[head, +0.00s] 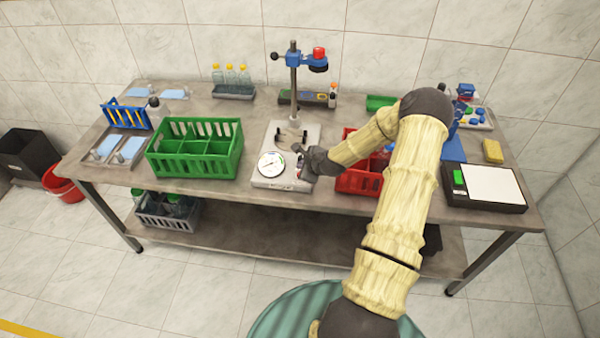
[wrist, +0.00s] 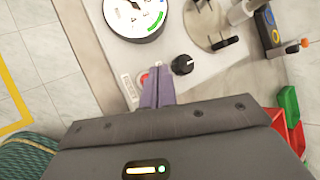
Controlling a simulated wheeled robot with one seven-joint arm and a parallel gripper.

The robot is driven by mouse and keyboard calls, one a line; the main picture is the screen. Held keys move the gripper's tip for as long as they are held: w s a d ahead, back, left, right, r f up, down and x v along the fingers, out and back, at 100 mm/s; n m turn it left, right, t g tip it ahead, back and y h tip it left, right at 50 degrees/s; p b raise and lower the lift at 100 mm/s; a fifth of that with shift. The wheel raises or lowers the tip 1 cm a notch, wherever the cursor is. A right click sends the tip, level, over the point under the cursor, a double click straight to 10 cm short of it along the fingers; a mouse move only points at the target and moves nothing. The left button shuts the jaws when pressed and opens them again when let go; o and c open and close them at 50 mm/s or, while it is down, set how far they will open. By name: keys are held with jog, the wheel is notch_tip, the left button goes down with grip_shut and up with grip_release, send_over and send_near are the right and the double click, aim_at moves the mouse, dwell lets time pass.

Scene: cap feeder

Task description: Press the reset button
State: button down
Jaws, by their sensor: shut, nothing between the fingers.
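The grey machine (head: 296,130) stands at the middle of the bench, with a white dial gauge (head: 271,164) at its front. In the wrist view the dial (wrist: 135,15) is at the top, and a black knob (wrist: 182,64) sits just right of my fingertips. A small red button (wrist: 144,80) shows at the left edge of my fingers, partly covered by them; I take it as the reset button. My gripper (wrist: 157,70) is shut and empty, its tips over the panel close to the button. I cannot tell whether they touch it. In the head view my gripper (head: 303,166) hides this panel part.
A green crate (head: 195,148) stands left of the machine and a red crate (head: 358,180) right of it, partly behind my arm. A black scale (head: 484,187) is at the right end. A blue stand head (head: 310,60) rises above the machine.

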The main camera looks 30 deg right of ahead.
notch_tip(320, 180, up, 4)
jog(key=shift+f+p, duration=0.1)
jog(key=shift+p, duration=1)
jog(key=s+a+r+n+g, duration=0.2)
jog(key=s+a+r+n, duration=0.4)
jog(key=s+n, duration=0.2)
jog(key=s+a+r+n+g, duration=0.2)
jog(key=s+a+r+n, duration=0.4)
jog(key=s+n, duration=0.3)
jog(key=s+a+r+n+g+h, duration=0.1)
jog(key=s+a+r+n+g, duration=0.1)
jog(key=s+a+r+n, duration=0.4)
jog(key=s+r+n, duration=0.1)
jog(key=s+n, duration=0.1)
jog(key=s, duration=0.1)
jog(key=shift+r+n+g, duration=0.3)
